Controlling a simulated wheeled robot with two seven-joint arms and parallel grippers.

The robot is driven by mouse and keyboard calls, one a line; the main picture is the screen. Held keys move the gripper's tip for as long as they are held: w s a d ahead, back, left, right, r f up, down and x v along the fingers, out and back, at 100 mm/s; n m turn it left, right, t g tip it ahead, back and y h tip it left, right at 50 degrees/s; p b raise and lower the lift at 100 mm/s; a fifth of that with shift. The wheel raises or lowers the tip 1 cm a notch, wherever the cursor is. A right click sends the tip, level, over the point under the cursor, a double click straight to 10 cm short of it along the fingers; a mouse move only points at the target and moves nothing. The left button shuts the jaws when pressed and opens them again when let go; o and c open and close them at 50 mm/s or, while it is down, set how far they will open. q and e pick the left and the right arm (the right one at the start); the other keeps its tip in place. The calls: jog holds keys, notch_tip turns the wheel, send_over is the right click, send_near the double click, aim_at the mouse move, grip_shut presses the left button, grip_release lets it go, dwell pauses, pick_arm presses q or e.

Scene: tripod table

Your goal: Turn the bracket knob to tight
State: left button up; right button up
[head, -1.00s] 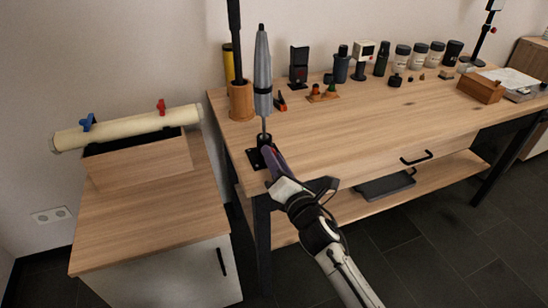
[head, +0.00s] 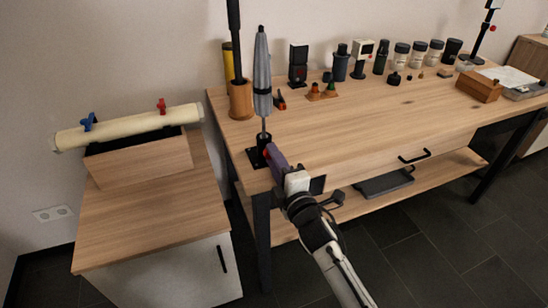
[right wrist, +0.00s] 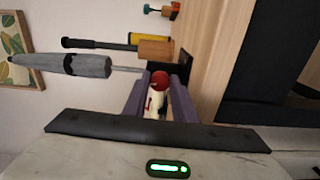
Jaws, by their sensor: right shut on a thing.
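The bracket (head: 258,152) is a black mount on the table's front left corner, holding a thin upright pole with a closed grey umbrella (head: 262,75). Its red knob (right wrist: 160,79) shows between my fingers in the right wrist view, and a sliver of it shows in the head view (head: 267,153). My right gripper (head: 273,156) reaches the bracket from the front right. Its purple fingers are shut on the knob, one on each side, in the right wrist view (right wrist: 159,88). A small pale part with red marks lies between the fingers. My left gripper is out of view.
The wooden table (head: 370,120) is clear in its middle, with several bottles and jars along the back. A wooden cup (head: 241,100) with a dark pole stands behind the bracket. A low cabinet (head: 150,225) carrying a wooden box (head: 140,160) stands left.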

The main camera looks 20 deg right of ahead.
jog(key=shift+m, duration=0.3)
jog(key=o, duration=1)
jog(key=shift+o, duration=0.2)
jog(key=shift+f, duration=0.1)
